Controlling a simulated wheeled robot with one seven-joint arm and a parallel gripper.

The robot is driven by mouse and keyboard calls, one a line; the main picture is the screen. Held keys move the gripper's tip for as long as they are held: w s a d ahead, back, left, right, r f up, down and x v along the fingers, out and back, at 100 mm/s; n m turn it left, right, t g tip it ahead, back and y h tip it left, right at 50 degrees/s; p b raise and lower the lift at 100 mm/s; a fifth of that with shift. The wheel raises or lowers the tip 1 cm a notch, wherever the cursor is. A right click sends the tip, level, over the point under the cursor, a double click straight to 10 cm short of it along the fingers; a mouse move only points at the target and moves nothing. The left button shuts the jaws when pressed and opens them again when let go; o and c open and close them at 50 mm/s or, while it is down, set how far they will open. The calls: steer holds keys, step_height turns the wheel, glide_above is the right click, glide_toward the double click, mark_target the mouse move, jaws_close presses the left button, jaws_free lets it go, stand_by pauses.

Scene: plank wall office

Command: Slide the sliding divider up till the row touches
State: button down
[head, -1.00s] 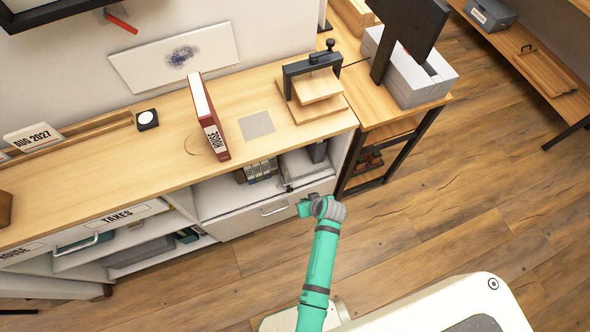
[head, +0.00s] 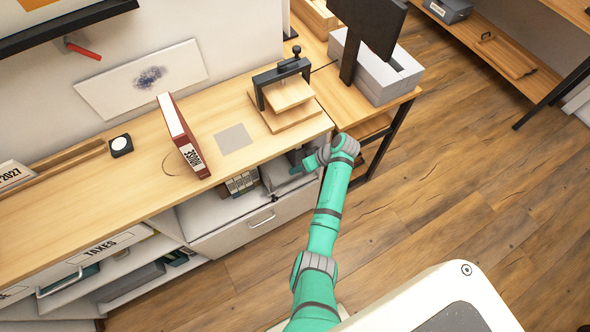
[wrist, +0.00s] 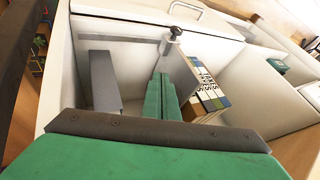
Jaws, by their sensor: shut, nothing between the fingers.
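Inside the open cubby under the counter, a row of upright binders with labelled spines (head: 241,182) stands to the left of my gripper. In the wrist view the row (wrist: 208,85) is to the right of my fingers. A dark knob on a short stem (wrist: 176,32), which looks like the sliding divider's handle, stands by a grey rail just beyond my fingertips. The divider's panel is largely hidden behind my fingers. My gripper (wrist: 160,80) is shut and empty, pointing down into the cubby; it shows at the cubby's right end (head: 297,168). Contact with the divider cannot be told.
A grey upright piece (wrist: 103,80) stands left of my fingers in the wrist view. The counter (head: 140,150) above holds a red binder (head: 183,140) and a press (head: 285,92). A drawer front with a handle (head: 262,219) lies below. Open floor lies to the right.

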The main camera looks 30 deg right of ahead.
steer(key=w+a+f, duration=0.2)
steer(key=a+f, duration=0.3)
steer(key=a, duration=0.2)
steer(key=shift+w+a+f, duration=0.2)
steer(key=shift+a, duration=0.75)
